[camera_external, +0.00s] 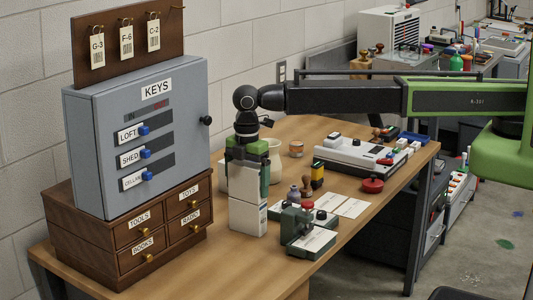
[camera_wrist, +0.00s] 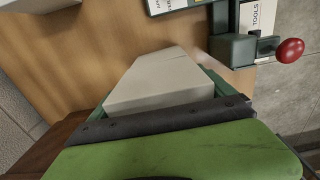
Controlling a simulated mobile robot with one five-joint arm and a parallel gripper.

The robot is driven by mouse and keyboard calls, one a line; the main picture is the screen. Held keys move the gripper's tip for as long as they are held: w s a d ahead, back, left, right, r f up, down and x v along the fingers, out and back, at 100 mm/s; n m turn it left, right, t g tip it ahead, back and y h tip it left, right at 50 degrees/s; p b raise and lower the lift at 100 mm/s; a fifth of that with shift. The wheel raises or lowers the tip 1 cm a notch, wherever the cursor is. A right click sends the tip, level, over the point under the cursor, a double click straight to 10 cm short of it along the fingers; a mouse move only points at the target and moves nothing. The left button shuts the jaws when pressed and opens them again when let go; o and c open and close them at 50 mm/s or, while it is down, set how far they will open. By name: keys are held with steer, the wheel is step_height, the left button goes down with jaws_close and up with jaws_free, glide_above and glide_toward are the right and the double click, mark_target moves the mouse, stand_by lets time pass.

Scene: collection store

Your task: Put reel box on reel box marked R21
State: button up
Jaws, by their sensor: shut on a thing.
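My gripper (camera_external: 247,166) points down over the table, left of its middle, its fingers closed around a pale off-white reel box (camera_external: 243,182). In the wrist view the held box (camera_wrist: 160,83) sticks out between the fingers. Directly below it in the outside view stands another white box (camera_external: 247,218), upright on the table. The two line up closely, and I cannot tell whether they touch. No R21 marking is readable on either box.
A green-grey stamping press (camera_external: 305,228) with a red knob stands close on the right. The grey key cabinet (camera_external: 135,150) on wooden drawers (camera_external: 130,235) stands on the left. Cards (camera_external: 352,207), stamps and a white machine (camera_external: 355,160) lie farther right.

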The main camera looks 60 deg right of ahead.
steer(key=shift+f, duration=0.2)
steer(key=o, duration=1.3)
steer(key=shift+r, duration=0.1)
step_height(320, 180, up, 13)
steer(key=p, duration=1.2)
steer(key=shift+f, duration=0.35)
